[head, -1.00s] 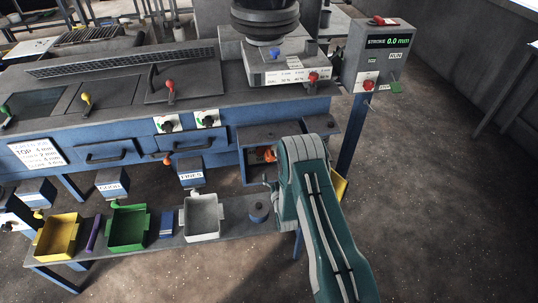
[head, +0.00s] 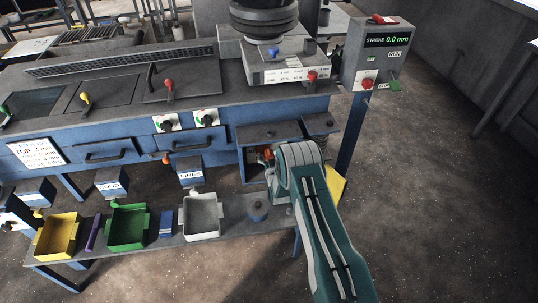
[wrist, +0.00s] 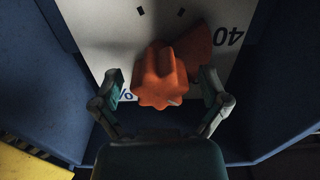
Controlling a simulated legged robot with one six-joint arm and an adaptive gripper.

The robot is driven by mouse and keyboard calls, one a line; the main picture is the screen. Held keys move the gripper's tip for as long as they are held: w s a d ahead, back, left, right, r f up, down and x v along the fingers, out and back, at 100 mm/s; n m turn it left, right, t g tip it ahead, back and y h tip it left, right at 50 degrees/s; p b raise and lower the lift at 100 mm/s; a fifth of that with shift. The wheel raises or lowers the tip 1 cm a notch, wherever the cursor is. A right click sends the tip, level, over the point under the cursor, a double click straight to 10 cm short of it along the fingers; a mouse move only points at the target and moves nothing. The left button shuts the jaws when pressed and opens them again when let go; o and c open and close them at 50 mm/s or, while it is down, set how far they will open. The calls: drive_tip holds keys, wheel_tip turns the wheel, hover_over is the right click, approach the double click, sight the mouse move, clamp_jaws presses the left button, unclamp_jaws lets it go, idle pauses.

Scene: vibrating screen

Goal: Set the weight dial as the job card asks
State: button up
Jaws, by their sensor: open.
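The weight dial has an orange lobed knob (wrist: 160,78) with a pointer toward the upper right, in front of a white face plate (wrist: 98,25) marked 40 and %. In the head view the orange knob (head: 268,153) shows partly, inside a recess under the bench. My gripper (wrist: 161,102) is open, with one finger on each side of the knob and a gap on both sides. My arm hides much of the dial in the head view. The job card (head: 38,152) is a white sign at the left, with "TOP" readable and smaller lines hard to read.
Blue walls (wrist: 285,90) flank the dial on both sides in the wrist view. A shelf below holds a yellow bin (head: 58,236), a green bin (head: 127,228) and a grey bin (head: 202,216). A control box (head: 378,60) reading stroke 0.0 mm stands at the right.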

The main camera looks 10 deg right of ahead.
drive_tip(key=c, duration=1.1)
drive_tip(key=shift+n, duration=0.3)
drive_tip(key=n, duration=0.4)
drive_tip(key=shift+a+n, duration=0.2)
drive_tip(key=shift+n, duration=0.1)
drive_tip(key=shift+a+n, duration=0.1)
drive_tip(key=shift+n, duration=2.2)
drive_tip(key=shift+f, duration=0.1)
drive_tip(key=o, duration=1.1)
drive_tip(key=shift+a, duration=0.1)
